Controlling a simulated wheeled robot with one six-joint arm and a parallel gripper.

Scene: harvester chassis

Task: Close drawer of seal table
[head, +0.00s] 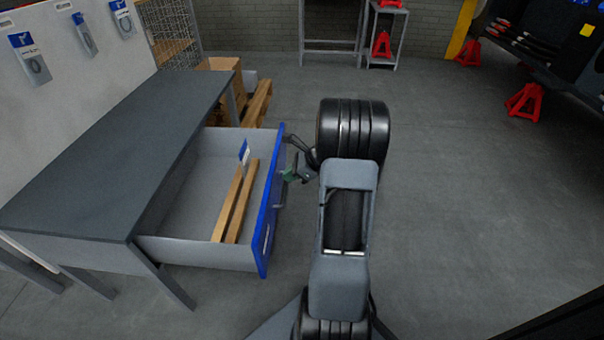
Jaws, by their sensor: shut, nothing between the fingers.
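The seal table (110,150) has a dark grey top and stands on the left in the head view. Its drawer (185,252) is pulled out to the right, with grey walls and a blue front (265,225). Two wooden strips (236,200) and a small blue-and-white label or packet (244,151) are inside the drawer. My gripper (287,176) is shut and empty, at the outer side of the blue front near its handle (279,192). I cannot tell whether it touches the front or the handle.
A wall panel with hanging seal packs (30,60) stands behind the table. Wooden pallets and a box (258,100) lie beyond the drawer. Red jack stands (524,102) and a dark machine are at the upper right. The floor (460,220) on the right is clear.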

